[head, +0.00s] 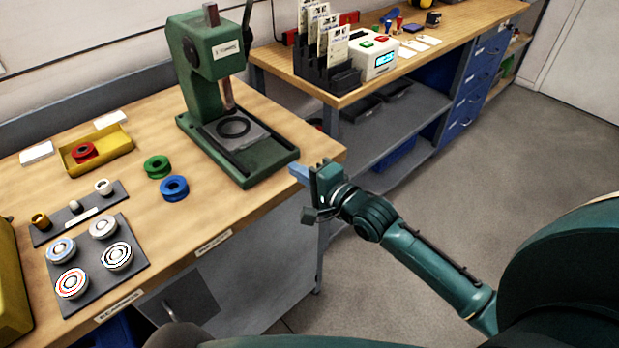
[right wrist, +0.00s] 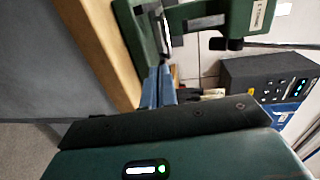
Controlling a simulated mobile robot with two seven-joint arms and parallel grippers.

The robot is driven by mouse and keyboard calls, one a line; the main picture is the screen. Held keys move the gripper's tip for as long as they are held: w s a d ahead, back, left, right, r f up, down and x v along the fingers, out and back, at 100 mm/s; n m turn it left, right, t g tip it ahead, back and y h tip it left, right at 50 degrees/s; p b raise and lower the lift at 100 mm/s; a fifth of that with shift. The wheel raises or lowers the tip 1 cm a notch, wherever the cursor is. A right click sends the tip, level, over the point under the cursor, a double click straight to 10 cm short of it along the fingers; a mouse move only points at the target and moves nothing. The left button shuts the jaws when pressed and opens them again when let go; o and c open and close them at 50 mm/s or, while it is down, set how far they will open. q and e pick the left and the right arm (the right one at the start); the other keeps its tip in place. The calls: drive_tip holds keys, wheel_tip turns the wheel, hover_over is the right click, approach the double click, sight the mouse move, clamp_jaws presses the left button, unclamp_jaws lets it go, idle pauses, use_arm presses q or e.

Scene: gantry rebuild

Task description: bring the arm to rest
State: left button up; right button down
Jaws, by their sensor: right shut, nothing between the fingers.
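My right gripper (head: 300,172) is at the end of my green right arm, near the front right corner of the workbench (head: 300,130), beside the base of the green press. Its blue fingers are shut and empty, and they also show in the right wrist view (right wrist: 158,84). The right arm (head: 420,255) reaches in from the lower right of the head view, bent over the floor. My left gripper is not in the head view.
The green press (head: 215,70) stands close behind the right gripper. Rings, a yellow tray (head: 115,148) and dark boards with round parts lie on the left bench. A second bench (head: 450,30) with a card rack stands behind. The grey floor (head: 530,140) at right is clear.

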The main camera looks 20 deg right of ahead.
drive_tip(key=s+a+f+n+g+h, duration=0.1)
drive_tip(key=s+f+n+g, duration=0.1)
drive_tip(key=s+f+n, duration=0.6)
drive_tip(key=s+a+f+n+g+h, duration=0.1)
drive_tip(key=s+a+f+n+g, duration=0.1)
drive_tip(key=s+f+n, duration=0.6)
drive_tip(key=s+f+g, duration=0.1)
drive_tip(key=s, duration=0.5)
drive_tip(key=shift+a+h, duration=0.15)
drive_tip(key=shift+h, duration=0.25)
